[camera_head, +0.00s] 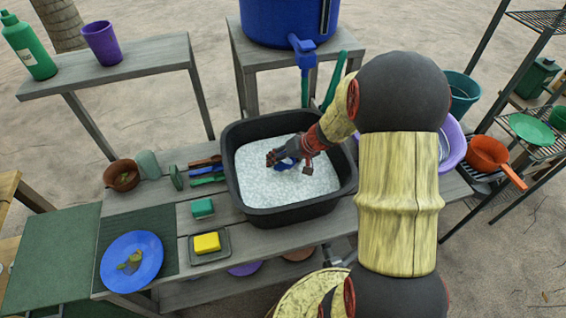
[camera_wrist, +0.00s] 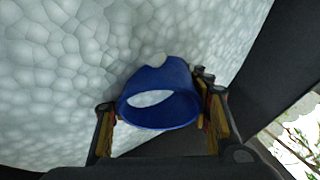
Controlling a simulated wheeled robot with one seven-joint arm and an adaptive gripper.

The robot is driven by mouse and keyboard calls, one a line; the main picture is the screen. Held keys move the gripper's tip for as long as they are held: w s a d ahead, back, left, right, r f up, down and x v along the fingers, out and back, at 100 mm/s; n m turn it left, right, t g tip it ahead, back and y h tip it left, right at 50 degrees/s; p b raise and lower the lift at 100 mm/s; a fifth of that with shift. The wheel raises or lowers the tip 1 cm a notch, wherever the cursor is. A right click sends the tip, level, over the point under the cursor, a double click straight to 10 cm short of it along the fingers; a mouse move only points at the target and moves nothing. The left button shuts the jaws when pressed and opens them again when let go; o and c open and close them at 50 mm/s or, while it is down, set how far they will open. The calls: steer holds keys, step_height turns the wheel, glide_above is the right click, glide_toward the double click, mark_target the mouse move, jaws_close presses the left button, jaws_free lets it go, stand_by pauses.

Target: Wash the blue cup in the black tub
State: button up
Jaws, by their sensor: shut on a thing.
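The black tub (camera_head: 243,199) stands on the grey wooden bench and is filled with white foam (camera_head: 258,178). My gripper (camera_head: 287,160) reaches down into the tub from the right. It is shut on the blue cup (camera_head: 284,164), of which only a small part shows in the head view. In the wrist view the blue cup (camera_wrist: 160,98) sits between the two fingers of my gripper (camera_wrist: 160,128), its open rim facing the camera. The cup's far end meets the foam, and a little foam shows on it.
A blue plate (camera_head: 146,270) with food scraps lies on a dark mat at the left. A yellow sponge (camera_head: 207,243) and a green one (camera_head: 202,208) lie left of the tub. A blue barrel with a tap (camera_head: 301,45) stands behind; a purple basin (camera_head: 452,150) is at right.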

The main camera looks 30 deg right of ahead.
steer(key=shift+a, duration=0.2)
steer(key=shift+s+d+b, duration=0.15)
steer(key=shift+d, duration=0.5)
steer(key=shift+s+d+b, duration=0.15)
steer(key=shift+d, duration=0.45)
steer(key=shift+w+a, duration=0.2)
steer(key=shift+a, duration=0.45)
steer(key=shift+w+a, duration=0.15)
steer(key=shift+a, duration=0.45)
steer(key=shift+s+d, duration=0.2)
steer(key=shift+d, duration=0.45)
step_height(320, 180, up, 20)
steer(key=p, duration=1)
steer(key=shift+f, duration=0.2)
steer(key=shift+r+p, duration=0.1)
steer(key=shift+p, duration=0.25)
